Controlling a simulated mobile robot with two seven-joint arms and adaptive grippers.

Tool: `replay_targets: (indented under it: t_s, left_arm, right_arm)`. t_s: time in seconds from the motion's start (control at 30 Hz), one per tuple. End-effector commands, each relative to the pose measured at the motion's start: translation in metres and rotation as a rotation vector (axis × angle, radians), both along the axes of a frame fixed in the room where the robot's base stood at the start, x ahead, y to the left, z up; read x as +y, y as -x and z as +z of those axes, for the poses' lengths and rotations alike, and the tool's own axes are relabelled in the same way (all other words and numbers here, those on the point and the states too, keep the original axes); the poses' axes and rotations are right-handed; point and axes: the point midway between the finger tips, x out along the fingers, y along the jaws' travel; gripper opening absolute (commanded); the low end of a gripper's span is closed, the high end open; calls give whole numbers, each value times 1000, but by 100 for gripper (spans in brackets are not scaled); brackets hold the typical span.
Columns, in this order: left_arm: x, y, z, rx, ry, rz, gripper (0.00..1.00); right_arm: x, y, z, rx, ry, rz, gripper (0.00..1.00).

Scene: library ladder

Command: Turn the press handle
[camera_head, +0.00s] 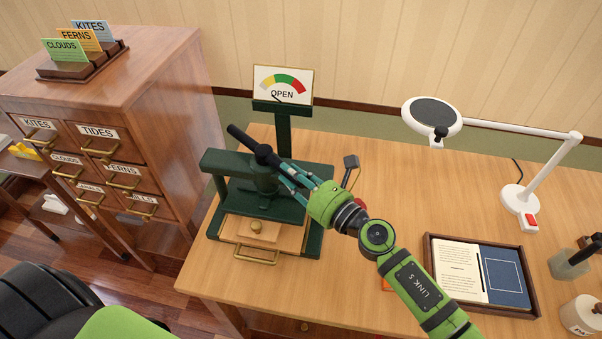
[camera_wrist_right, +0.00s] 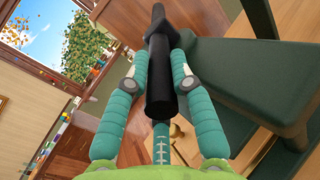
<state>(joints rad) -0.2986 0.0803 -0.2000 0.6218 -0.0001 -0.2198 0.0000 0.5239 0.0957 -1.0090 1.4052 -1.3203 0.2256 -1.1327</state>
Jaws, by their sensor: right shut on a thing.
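The dark green press (camera_head: 262,190) stands on the desk at the left. Its black handle (camera_head: 251,143) is a bar across the top, slanting from upper left to lower right. My right gripper (camera_head: 284,172) reaches in from the right, shut on the bar's right end. In the right wrist view the black handle (camera_wrist_right: 160,75) runs between the teal fingers of my right gripper (camera_wrist_right: 160,95). The dial sign (camera_head: 283,85) behind the press reads OPEN, with green, yellow and red bands. My left gripper is not in view.
A wooden drawer (camera_head: 240,232) with a brass knob and pull shows at the press's front. A card cabinet (camera_head: 155,110) stands to the left. A white magnifier lamp (camera_head: 432,115) and a tray with a book (camera_head: 530,308) are on the right.

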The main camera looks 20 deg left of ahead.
Motion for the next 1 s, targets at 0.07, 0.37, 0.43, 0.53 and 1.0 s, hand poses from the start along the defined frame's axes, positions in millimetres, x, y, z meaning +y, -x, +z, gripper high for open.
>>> replay_targets:
  t_s: [0.07,0.37,0.43,0.53,1.0]
  left_arm:
    - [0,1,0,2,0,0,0]
    - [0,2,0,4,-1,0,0]
    - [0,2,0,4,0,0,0]
    - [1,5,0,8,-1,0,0]
    - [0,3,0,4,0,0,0]
  right_arm:
    - [1,-1,6,-5,-10,-2,0]
    - [1,-1,6,-5,-9,-1,34]
    - [1,-1,5,-4,-7,-1,34]
    - [0,0,3,-2,-6,0,34]
    - [-69,28,2,-1,-4,-2,34]
